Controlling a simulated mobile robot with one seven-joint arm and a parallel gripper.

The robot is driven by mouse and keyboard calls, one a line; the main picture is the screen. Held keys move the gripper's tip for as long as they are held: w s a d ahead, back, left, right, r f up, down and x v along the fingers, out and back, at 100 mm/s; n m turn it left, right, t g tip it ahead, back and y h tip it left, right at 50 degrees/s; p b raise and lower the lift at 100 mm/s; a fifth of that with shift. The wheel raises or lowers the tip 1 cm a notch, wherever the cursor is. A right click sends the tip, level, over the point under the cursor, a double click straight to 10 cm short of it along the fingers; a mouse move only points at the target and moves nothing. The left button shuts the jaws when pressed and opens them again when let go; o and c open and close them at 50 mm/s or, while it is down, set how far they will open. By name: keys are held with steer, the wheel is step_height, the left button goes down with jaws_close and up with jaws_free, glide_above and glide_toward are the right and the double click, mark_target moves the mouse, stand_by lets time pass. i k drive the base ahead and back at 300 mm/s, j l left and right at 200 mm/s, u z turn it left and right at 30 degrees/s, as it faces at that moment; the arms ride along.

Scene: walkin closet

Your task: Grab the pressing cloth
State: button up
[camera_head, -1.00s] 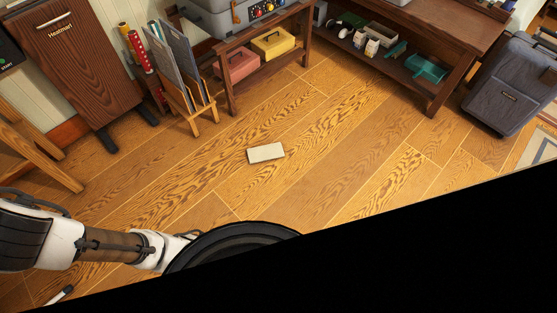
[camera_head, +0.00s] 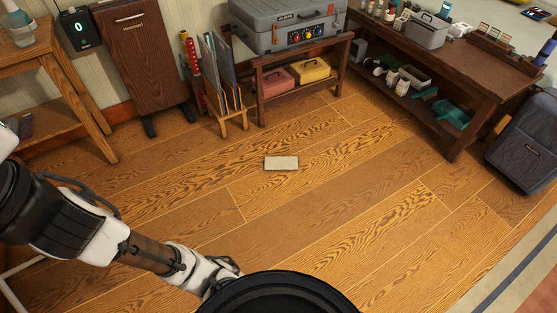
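A flat, pale, folded rectangle (camera_head: 281,163), which looks like the pressing cloth, lies on the wooden floor near the middle of the view. Bare floor surrounds it. My arm comes in from the left and runs down to the bottom, nearer to me than the cloth and apart from it. My gripper (camera_head: 222,273) is at the arm's end, at the bottom left of centre, partly hidden behind a dark round part at the bottom edge. I cannot see whether its fingers are apart or hold anything.
A magazine rack (camera_head: 226,100), a low wooden stand (camera_head: 262,108) with pink and yellow boxes, and a dark workbench (camera_head: 457,135) line the back. A suitcase (camera_head: 530,150) stands at right, a wooden table (camera_head: 75,95) at left. The floor around the cloth is clear.

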mark_target(270, 162)
steer(key=k+l, duration=0.15)
steer(key=i+u, duration=0.15)
steer(key=i, duration=1)
steer(key=i+l+u, duration=0.2)
steer(key=i, duration=0.95)
steer(key=i+j, duration=0.05)
steer(key=j, duration=0.05)
